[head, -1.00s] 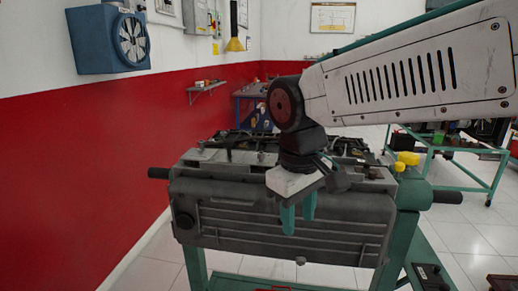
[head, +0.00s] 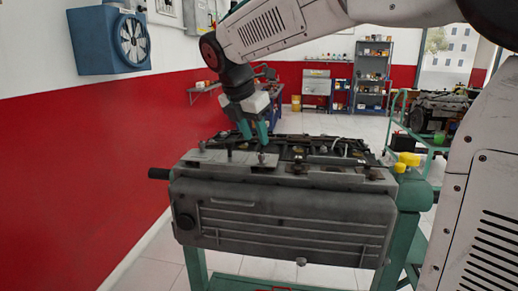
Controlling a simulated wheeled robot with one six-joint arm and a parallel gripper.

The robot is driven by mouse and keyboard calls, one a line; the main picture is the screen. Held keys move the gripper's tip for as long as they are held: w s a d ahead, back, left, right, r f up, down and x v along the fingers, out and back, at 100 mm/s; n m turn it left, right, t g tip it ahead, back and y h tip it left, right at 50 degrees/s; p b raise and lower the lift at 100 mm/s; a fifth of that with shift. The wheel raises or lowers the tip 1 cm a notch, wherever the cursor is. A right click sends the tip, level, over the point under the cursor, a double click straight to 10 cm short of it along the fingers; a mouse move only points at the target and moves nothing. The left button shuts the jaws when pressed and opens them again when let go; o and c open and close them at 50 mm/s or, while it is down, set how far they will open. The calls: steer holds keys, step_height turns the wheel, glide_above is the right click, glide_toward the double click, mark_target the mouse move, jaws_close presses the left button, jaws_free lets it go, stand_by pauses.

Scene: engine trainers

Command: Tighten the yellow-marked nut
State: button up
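The engine (head: 285,215) sits on a teal stand, with its grey block side facing me and its top crowded with dark parts. My gripper (head: 254,132) is above the left-middle of the engine top, pointing down. Its two teal fingers are apart, and I see nothing held between them. A small upright stud or nut (head: 262,157) stands on a flat grey plate just below the right finger; I see no clear yellow mark on it. Small yellowish spots show among the top parts, but they are too small to tell which is the marked nut.
Yellow caps (head: 408,159) stand at the engine's right end, by the teal stand post (head: 410,195). A dark handle (head: 158,174) sticks out at the left, near the red wall (head: 80,190). A teal cart (head: 440,125) with another engine stands behind right. Tiled floor between is clear.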

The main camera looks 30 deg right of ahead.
mark_target(261, 154)
steer(key=x, duration=0.5)
steer(key=shift+f, duration=0.15)
jaws_close()
